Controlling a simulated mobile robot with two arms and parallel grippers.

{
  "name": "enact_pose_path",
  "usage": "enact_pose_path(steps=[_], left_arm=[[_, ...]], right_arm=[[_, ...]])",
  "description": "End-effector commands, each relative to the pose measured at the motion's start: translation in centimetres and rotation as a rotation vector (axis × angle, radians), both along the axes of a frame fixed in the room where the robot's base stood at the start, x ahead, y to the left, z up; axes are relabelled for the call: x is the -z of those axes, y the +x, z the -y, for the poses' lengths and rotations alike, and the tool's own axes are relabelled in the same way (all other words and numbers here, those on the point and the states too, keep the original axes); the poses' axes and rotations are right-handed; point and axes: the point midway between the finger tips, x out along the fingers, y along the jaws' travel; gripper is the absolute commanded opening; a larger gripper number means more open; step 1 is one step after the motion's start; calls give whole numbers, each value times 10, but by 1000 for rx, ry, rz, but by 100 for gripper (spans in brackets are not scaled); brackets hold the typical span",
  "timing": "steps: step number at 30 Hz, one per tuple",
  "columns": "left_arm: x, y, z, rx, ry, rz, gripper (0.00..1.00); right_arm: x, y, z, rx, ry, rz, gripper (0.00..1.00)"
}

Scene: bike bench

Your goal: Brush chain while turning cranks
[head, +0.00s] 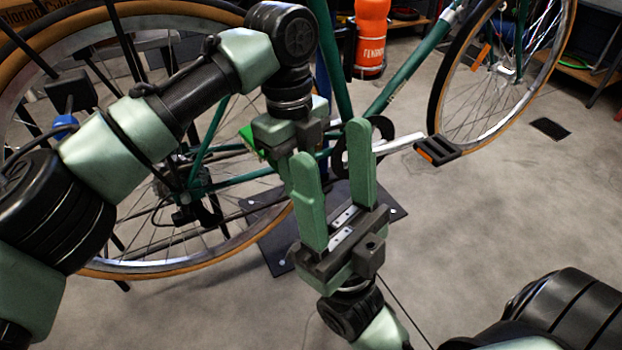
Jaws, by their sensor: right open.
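The green bicycle's crank arm (398,144) points right and ends in a black pedal (437,150) with an orange reflector. The dark chainring (385,158) is partly hidden behind my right gripper (331,143). That gripper is open and empty, its two green fingers pointing up in front of the chainring and crank. The chain is thin and dark, hard to make out between the rear hub (190,195) and the chainring. My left gripper (285,135) is by the frame, left of the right gripper; its fingers are mostly hidden. A bright green piece (250,137) shows beside it; I cannot tell whether it is the brush.
The rear wheel (150,268) fills the left side, and the front wheel (510,120) stands at the upper right. A dark stand plate (388,208) lies on the floor below the cranks.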

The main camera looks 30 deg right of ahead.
Motion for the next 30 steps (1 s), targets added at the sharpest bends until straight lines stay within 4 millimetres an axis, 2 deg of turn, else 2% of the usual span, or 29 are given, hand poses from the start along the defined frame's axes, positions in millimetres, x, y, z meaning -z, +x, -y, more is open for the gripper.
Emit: enact_pose_path(steps=[4, 12, 30], left_arm=[[6, 14, -5, -4, -1, 0, 0], [22, 26, -8, -1, -1, -1, 0], [26, 30, -10, 0, 0, 1, 0]], right_arm=[[0, 0, 0, 0, 0, 0, 55], [0, 0, 0, 0, 0, 0, 55], [0, 0, 0, 0, 0, 0, 55]])
